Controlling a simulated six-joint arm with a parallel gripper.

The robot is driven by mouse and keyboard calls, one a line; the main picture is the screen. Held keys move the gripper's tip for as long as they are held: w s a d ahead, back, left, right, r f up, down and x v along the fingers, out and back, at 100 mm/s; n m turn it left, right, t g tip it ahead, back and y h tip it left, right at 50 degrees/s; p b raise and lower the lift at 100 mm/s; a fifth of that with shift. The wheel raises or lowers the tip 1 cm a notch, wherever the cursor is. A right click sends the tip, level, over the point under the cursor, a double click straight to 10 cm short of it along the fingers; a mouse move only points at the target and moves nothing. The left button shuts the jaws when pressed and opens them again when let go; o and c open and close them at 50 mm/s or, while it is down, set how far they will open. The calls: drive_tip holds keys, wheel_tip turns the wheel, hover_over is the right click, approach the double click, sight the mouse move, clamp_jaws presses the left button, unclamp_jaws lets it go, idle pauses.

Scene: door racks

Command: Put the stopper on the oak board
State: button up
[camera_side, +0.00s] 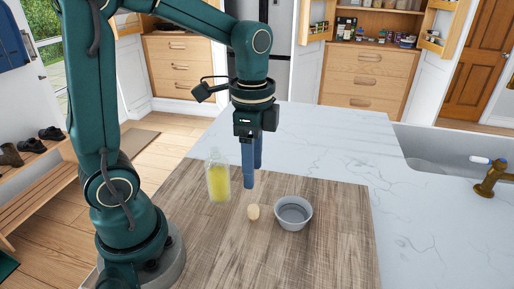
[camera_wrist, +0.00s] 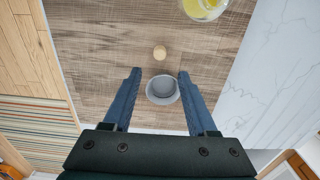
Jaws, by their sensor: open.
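A small pale tan rounded piece (camera_side: 253,212), which looks like the stopper, sits on the brown wood-grain board (camera_side: 330,255), left of a grey bowl. It also shows in the wrist view (camera_wrist: 160,52), beyond the bowl's rim. My gripper (camera_side: 250,184) points down above the board, behind the tan piece and the bowl in the side view, and holds nothing. In the wrist view its blue fingers (camera_wrist: 159,73) are spread apart, with the bowl seen between them and the tan piece just past their tips.
The grey bowl (camera_side: 293,215) stands close to the right of the tan piece. A clear glass vessel with yellow liquid (camera_side: 218,182) stands behind and left. White marble counter (camera_side: 330,140) surrounds the board's back and right. A sink (camera_side: 440,150) lies at right. The board's front right is clear.

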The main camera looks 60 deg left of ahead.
drive_tip(key=s+d+r+n+t, duration=0.3)
drive_tip(key=s+r+n+t, duration=0.1)
drive_tip(key=n, duration=0.5)
drive_tip(key=s+t, duration=0.1)
drive_tip(key=s, duration=0.1)
drive_tip(key=shift+s+t, duration=0.3)
